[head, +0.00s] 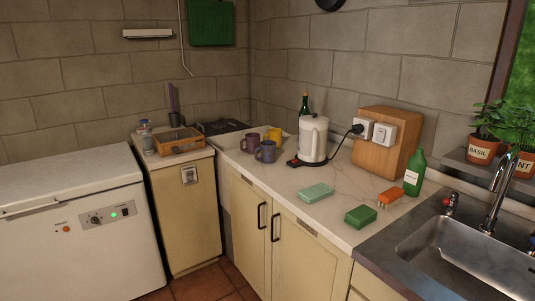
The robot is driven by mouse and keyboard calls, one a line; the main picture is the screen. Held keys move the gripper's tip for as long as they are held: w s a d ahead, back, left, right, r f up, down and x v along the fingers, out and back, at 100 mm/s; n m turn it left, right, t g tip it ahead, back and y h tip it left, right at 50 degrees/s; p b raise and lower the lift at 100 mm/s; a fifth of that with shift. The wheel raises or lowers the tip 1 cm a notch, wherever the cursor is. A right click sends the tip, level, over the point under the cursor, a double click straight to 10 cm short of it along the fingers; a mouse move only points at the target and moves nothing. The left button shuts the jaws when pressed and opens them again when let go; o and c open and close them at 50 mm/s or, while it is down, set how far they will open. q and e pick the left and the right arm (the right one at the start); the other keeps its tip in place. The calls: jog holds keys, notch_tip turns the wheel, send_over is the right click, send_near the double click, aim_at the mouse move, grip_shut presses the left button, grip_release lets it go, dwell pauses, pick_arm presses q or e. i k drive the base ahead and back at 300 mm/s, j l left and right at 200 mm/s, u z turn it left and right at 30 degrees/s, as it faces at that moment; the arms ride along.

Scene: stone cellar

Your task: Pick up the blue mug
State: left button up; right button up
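The blue mug (267,153) stands upright on the pale counter (322,219), near its back left part. It looks greyish blue. A purple mug (250,143) stands just behind it to the left, and a yellow mug (275,135) stands behind it to the right. Neither of my grippers shows in the head view.
Sponges (316,193) lie in front, with a green bottle (414,172) and a sink (470,260) farther right. A low cabinet and white freezer (70,220) stand left.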

aim_at(268, 148)
jog(key=i+j, duration=0.45)
jog(key=i, duration=0.15)
jog(key=i+j+z, duration=0.1)
jog(key=i+j, duration=0.3)
jog(key=i, duration=0.25)
